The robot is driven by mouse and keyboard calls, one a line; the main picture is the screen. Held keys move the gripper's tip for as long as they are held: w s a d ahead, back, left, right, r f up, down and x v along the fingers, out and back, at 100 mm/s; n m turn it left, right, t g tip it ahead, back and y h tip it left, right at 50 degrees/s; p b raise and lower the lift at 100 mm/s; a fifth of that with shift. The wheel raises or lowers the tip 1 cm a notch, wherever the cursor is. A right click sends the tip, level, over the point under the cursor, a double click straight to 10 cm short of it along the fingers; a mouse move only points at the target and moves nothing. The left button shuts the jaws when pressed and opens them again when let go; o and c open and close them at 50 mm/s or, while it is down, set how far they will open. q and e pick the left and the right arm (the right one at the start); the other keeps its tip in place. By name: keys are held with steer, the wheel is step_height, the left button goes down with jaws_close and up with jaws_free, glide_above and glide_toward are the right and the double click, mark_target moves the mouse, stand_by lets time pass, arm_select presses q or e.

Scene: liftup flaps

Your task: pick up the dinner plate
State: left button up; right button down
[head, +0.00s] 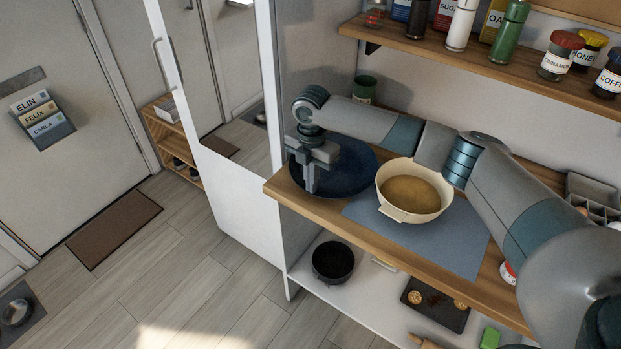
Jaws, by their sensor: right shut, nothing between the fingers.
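The dinner plate (351,168) is dark blue and round. It lies at the left end of the wooden counter. My right gripper (311,188) is over the left part of the plate, pointing down, with its fingers shut and nothing between them. The gripper and forearm hide part of the plate. I cannot tell whether the fingertips touch the plate. My left gripper is not in view.
A cream pot (413,211) stands on a grey-blue mat (455,240) right of the plate. A green can (364,87) stands behind. A shelf (470,55) with jars runs above. A cabinet side panel (284,60) borders the left. A lower shelf (327,295) holds a black pot (333,262).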

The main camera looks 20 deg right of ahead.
steer(key=shift+s+f, duration=0.1)
steer(key=shift+f, duration=0.15)
steer(key=s+a+p, duration=0.5)
steer(key=a, duration=0.2)
steer(key=shift+s+a, duration=0.25)
steer(key=shift+s, duration=0.15)
steer(key=shift+r, duration=0.1)
steer(key=shift+r+p, duration=0.65)
steer(key=shift+p, duration=0.25)
steer(key=shift+w, duration=0.1)
steer(key=shift+r, duration=0.1)
